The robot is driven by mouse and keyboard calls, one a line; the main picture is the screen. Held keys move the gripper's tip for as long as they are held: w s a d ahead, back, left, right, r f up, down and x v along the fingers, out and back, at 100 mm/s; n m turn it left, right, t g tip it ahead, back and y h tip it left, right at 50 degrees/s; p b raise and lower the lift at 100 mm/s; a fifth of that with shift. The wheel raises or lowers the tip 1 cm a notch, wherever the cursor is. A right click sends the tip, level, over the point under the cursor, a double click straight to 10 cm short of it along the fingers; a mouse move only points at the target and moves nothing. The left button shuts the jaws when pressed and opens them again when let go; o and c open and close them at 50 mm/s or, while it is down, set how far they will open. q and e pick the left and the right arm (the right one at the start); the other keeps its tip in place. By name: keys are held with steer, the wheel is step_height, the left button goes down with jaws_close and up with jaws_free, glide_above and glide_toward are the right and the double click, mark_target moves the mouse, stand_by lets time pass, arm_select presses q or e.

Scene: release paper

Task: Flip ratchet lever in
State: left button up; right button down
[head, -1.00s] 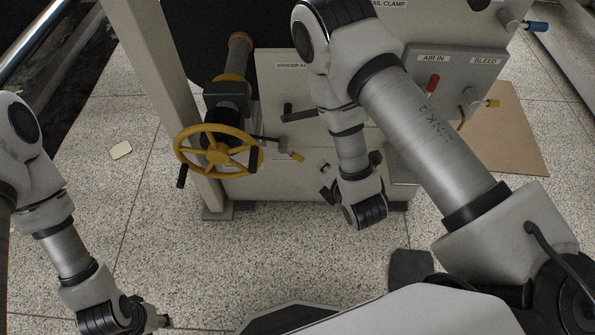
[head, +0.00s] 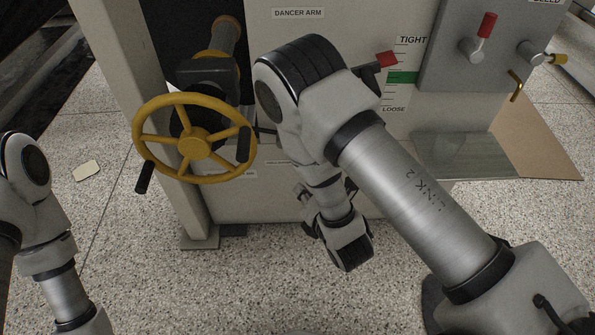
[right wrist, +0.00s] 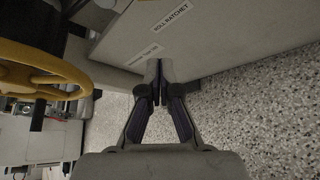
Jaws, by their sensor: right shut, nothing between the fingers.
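The ratchet lever is mostly hidden behind my right arm in the head view; only a short dark bar (head: 265,131) shows between the handwheel and the arm, and I cannot tell whether it is the lever. In the right wrist view, a "ROLL RATCHET" label (right wrist: 171,20) is on the pale panel, just past my right gripper (right wrist: 159,78). That gripper is shut and empty, its fingertips close to the panel; contact is unclear. In the head view, the right gripper (head: 304,192) is small and partly covered, low in front of the panel. My left gripper is out of frame.
The yellow handwheel (head: 195,140) with dark handles stands left of my right arm; it also shows in the right wrist view (right wrist: 42,70). A grey post (head: 135,110) is behind it. A red-handled valve (head: 485,28) is at upper right. Speckled floor (head: 270,275) is open in front.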

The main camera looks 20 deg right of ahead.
steer(key=b+x, duration=0.5)
steer(key=x, duration=0.5)
steer(key=d+r, duration=0.3)
